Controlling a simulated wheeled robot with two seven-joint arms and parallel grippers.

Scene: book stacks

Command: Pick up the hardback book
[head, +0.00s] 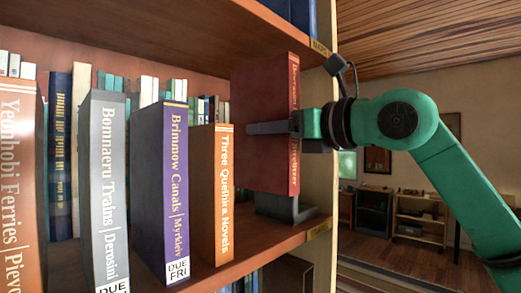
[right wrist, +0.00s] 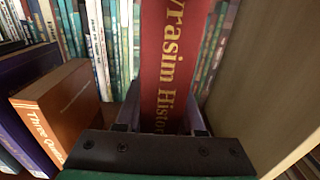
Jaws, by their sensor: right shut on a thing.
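A tall dark red hardback book (head: 265,165) with gold spine lettering stands upright at the right end of the shelf. In the right wrist view its red spine (right wrist: 168,55) fills the middle. My right gripper (head: 272,128) reaches in from the right and is shut on this book, one finger along each side. The book's lower edge shows above the shelf board, with a dark grey bookend (head: 285,209) below it. My left gripper is not in view.
An orange book (head: 224,190), a purple book (head: 163,180) and a grey book (head: 107,180) stand to the left on the shelf board (head: 245,235). More books line the back. The upright side panel (head: 323,110) is close on the right. An upper shelf hangs above.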

